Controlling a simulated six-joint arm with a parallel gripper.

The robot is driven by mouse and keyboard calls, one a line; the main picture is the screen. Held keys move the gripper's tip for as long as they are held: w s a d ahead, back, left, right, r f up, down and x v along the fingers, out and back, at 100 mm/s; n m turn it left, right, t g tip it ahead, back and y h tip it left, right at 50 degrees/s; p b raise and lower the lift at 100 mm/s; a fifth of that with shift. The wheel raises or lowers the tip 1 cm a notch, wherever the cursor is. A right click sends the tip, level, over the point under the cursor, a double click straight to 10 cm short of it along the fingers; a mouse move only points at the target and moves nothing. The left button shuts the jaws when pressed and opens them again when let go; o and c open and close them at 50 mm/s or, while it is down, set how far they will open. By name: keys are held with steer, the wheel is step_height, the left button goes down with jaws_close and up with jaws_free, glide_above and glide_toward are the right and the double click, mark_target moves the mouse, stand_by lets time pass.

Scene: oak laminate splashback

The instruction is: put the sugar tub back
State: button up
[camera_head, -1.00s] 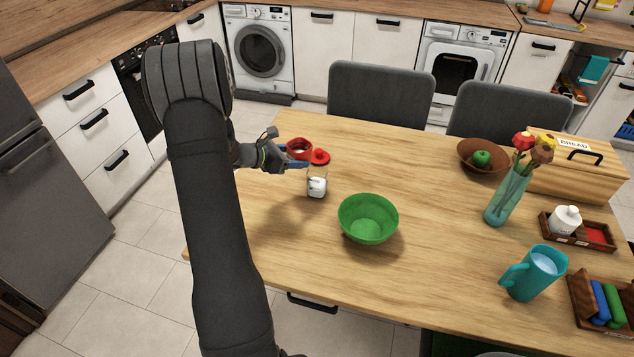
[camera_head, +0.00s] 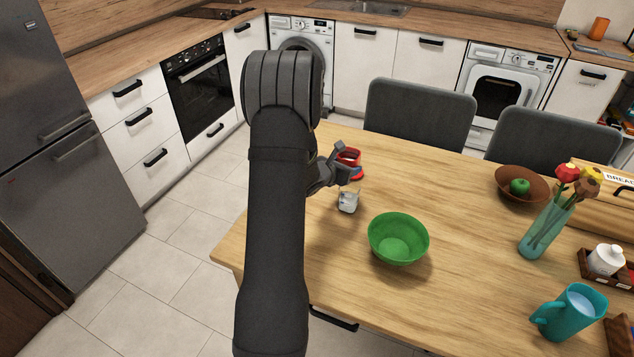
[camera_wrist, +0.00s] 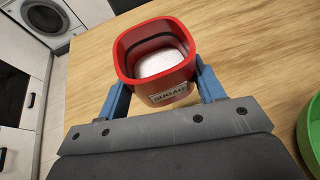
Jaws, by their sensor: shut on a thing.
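The sugar tub (camera_wrist: 158,60) is a red, open-topped tub with a white "SUGAR" label and white contents. In the wrist view it sits upright between the two blue fingers of my gripper (camera_wrist: 160,88), which is shut on it. In the head view the red tub (camera_head: 349,156) shows partly, behind my dark gripper (camera_head: 335,172), over the left part of the table. I cannot tell whether its base touches the wood.
A clear jar (camera_head: 348,202) with white contents stands just in front of my gripper. A green bowl (camera_head: 398,240) is to its right. Further right are a brown bowl (camera_head: 510,187), a flower vase (camera_head: 540,230), a teal jug (camera_head: 572,313) and a tray (camera_head: 590,270) with a white pot.

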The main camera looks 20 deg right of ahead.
steer(key=w+a+f, duration=0.2)
steer(key=w, duration=0.1)
steer(key=w+a+f, duration=0.2)
steer(key=w, duration=0.1)
steer(key=w+a+f, duration=0.2)
steer(key=w+f, duration=0.1)
steer(key=shift+w+a, duration=0.2)
steer(key=shift+w, duration=0.05)
steer(key=shift+a+f, duration=0.1)
steer(key=shift+f, duration=1.9)
steer(key=shift+f, duration=0.1)
steer(key=o, duration=1.4)
steer(key=shift+f, duration=0.1)
steer(key=shift+c, duration=0.2)
steer(key=v, duration=1.2)
steer(key=shift+r, duration=0.25)
